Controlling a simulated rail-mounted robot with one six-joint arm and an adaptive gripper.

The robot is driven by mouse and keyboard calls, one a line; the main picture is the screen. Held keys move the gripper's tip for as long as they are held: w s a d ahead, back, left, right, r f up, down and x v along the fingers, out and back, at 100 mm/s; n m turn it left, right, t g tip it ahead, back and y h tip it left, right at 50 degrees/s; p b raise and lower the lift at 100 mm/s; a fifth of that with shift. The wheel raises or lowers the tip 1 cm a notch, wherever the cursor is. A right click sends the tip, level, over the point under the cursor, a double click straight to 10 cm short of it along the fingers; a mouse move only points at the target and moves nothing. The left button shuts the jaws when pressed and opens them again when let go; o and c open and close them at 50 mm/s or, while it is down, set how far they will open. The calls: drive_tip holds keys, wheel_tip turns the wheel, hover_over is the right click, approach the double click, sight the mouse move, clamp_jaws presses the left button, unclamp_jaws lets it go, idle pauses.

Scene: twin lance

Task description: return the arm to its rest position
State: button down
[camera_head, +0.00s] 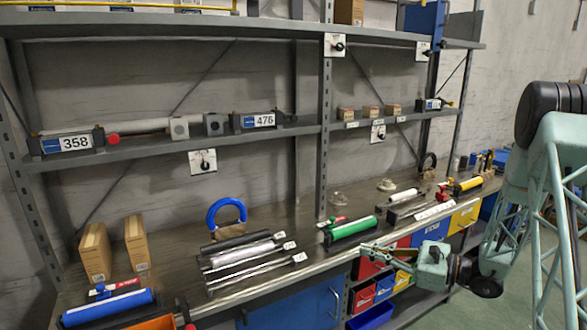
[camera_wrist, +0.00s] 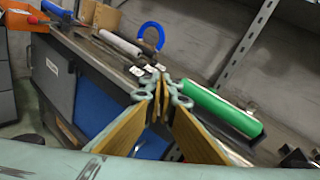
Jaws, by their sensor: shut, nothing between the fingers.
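My arm (camera_head: 548,150) is pale teal and comes in from the right side of the head view. My gripper (camera_head: 366,248) is in front of the bench's front edge, pointing left. In the wrist view the gripper (camera_wrist: 162,88) shows its fingertips together with nothing between them. A green cylinder (camera_head: 350,227) lies on the bench just behind the fingertips. It also shows in the wrist view (camera_wrist: 222,110), right of the fingers. Whether the gripper touches the bench edge is hard to tell.
The bench (camera_head: 300,222) holds several grey rods (camera_head: 240,250), a blue ring (camera_head: 226,211), a blue cylinder (camera_head: 108,308) and a yellow cylinder (camera_head: 470,184). Colored bins (camera_head: 374,312) sit below the gripper. A shelf (camera_head: 290,131) runs above the bench. Open floor (camera_head: 500,308) lies right of the bench.

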drive_tip(key=s+a+r+n+g+h, duration=0.1)
drive_tip(key=s+a+r+n+g, duration=0.25)
drive_tip(key=s+a+r, duration=0.35)
drive_tip(key=s+a+r+n+g+h, duration=0.1)
drive_tip(key=s+a+r+n+g, duration=0.3)
drive_tip(key=s, duration=0.6)
drive_tip(key=s+a+r+n+g+h, duration=0.1)
drive_tip(key=s+a+r+n+g, duration=0.1)
drive_tip(key=s+a+r+n, duration=0.35)
drive_tip(key=s+d+r+n+h, duration=0.1)
drive_tip(key=s+d+r+h, duration=0.1)
drive_tip(key=s, duration=0.7)
drive_tip(key=s+d+r+n+h, duration=0.1)
drive_tip(key=s+r+n+h, duration=0.15)
drive_tip(key=s, duration=0.55)
drive_tip(key=s+d+r+n+t+h, duration=0.2)
drive_tip(key=s+d+h, duration=0.1)
drive_tip(key=s+d, duration=0.2)
drive_tip(key=s+d+r+n+t+h, duration=0.2)
drive_tip(key=s+d, duration=0.3)
drive_tip(key=s, duration=0.3)
drive_tip(key=shift+s+d+r+n+h, duration=0.25)
drive_tip(key=shift+n+h, duration=0.3)
drive_tip(key=shift+h, duration=0.3)
drive_tip(key=shift+t, duration=0.25)
